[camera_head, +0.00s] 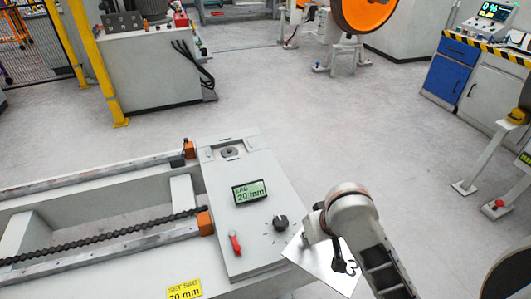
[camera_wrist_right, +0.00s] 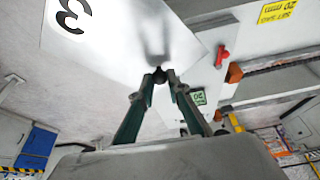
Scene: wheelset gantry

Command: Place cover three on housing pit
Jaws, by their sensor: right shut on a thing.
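Cover three (camera_head: 318,262) is a thin white plate marked with a black 3. In the head view it hangs beside the right edge of the grey housing (camera_head: 222,187), partly hidden by my right arm. The cover also fills the upper part of the right wrist view (camera_wrist_right: 115,45). My right gripper (camera_wrist_right: 160,76) is shut on the cover at its edge. The housing pit (camera_head: 230,153) is a recess with a dark round part inside, at the housing's far end. It is uncovered, and the cover is apart from it. My left gripper is not in view.
The housing top carries a green display (camera_head: 250,191), a black knob (camera_head: 280,222) and a red lever (camera_head: 236,243). Rails and a chain (camera_head: 100,237) run off to the left. A blue cabinet (camera_head: 452,68) stands at the right. Open floor lies beyond the housing.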

